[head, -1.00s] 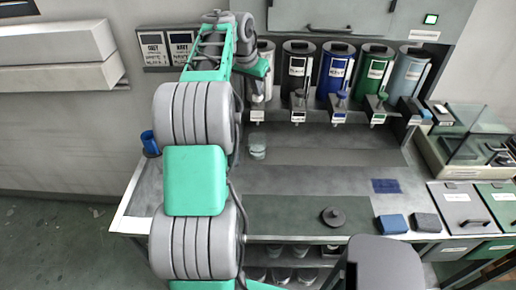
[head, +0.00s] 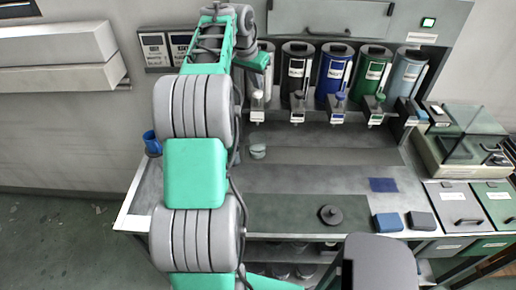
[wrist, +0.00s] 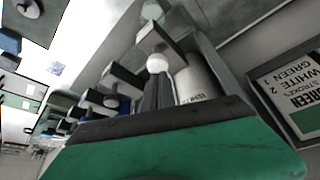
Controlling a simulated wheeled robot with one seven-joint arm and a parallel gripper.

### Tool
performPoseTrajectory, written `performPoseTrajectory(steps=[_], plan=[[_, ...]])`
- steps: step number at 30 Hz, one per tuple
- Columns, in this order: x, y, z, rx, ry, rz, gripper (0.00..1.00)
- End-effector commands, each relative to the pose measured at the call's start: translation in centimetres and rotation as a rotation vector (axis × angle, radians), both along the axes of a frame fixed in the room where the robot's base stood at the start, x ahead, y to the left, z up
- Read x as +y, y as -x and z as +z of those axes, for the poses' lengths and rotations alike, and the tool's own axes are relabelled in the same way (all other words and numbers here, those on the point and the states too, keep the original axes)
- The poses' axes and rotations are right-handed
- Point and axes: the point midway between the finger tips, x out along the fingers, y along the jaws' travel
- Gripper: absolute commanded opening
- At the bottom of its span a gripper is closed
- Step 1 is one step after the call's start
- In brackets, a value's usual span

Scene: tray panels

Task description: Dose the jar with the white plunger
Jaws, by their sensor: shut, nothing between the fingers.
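The white plunger (head: 257,96) has a round pale knob and stands in front of the white canister (head: 267,72), at the left end of the dispenser row. The knob also shows in the wrist view (wrist: 158,63). The jar (head: 258,152), a small pale translucent cup, stands on the counter in front of the white dispenser. My gripper (head: 260,64) is just above the white plunger, partly hidden by my arm. In the wrist view its dark fingers (wrist: 157,92) are together and empty, close to the knob; whether they touch it I cannot tell.
Black (head: 297,68), blue (head: 334,72), green (head: 371,72) and light-blue (head: 406,75) canisters with plungers continue the row rightward. A dark round lid (head: 331,215) and two blocks lie near the counter's front. A blue cup (head: 151,142) stands left. The middle counter is mostly clear.

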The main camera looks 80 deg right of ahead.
Motion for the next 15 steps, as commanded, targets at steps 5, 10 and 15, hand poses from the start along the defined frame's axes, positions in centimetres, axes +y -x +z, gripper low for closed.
performPoseTrajectory(steps=[5,10,15], plan=[[-0.1,0.0,1.5,0.000,0.004,-0.001,0.00],[-0.1,0.0,3.3,0.000,0.002,-0.001,0.00],[-0.1,-0.1,5.3,0.001,0.003,0.000,0.00]])
